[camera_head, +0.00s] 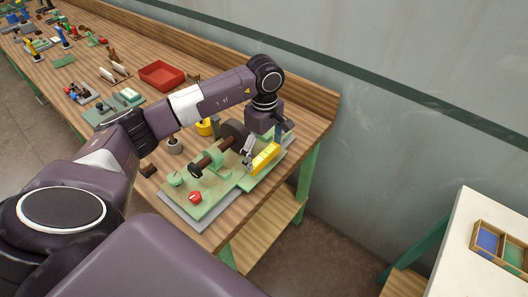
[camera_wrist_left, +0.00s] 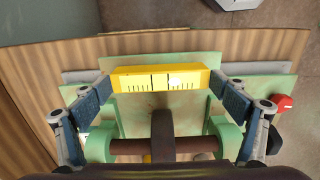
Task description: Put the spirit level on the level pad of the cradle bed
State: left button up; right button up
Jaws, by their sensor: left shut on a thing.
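The yellow spirit level (camera_head: 264,160) is at the right end of the green cradle bed (camera_head: 219,205) in the head view. My left gripper (camera_head: 255,151) is shut on it. In the left wrist view the spirit level (camera_wrist_left: 160,78) lies crosswise, and the blue-padded fingers of my left gripper (camera_wrist_left: 162,84) press on its two ends. It is over the bed's green surface (camera_wrist_left: 258,66), alongside the brown shaft (camera_wrist_left: 186,146). I cannot tell whether it touches the bed. The level pad cannot be made out, perhaps hidden under the level. My right gripper is not in view.
A dark wheel (camera_head: 235,132) on the shaft stands close to my left gripper. A red knob (camera_head: 195,197) is on the bed's near end. A yellow cup (camera_head: 204,127) and a grey pot (camera_head: 174,146) stand behind. The bench's right edge and the wall are close.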

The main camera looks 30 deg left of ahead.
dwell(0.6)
pick_arm(q)
jog(key=shift+f+b, duration=1.1)
jog(key=shift+b, duration=0.05)
jog(key=o, duration=1.1)
jog(key=shift+r, duration=0.1)
notch_tip(320, 180, up, 12)
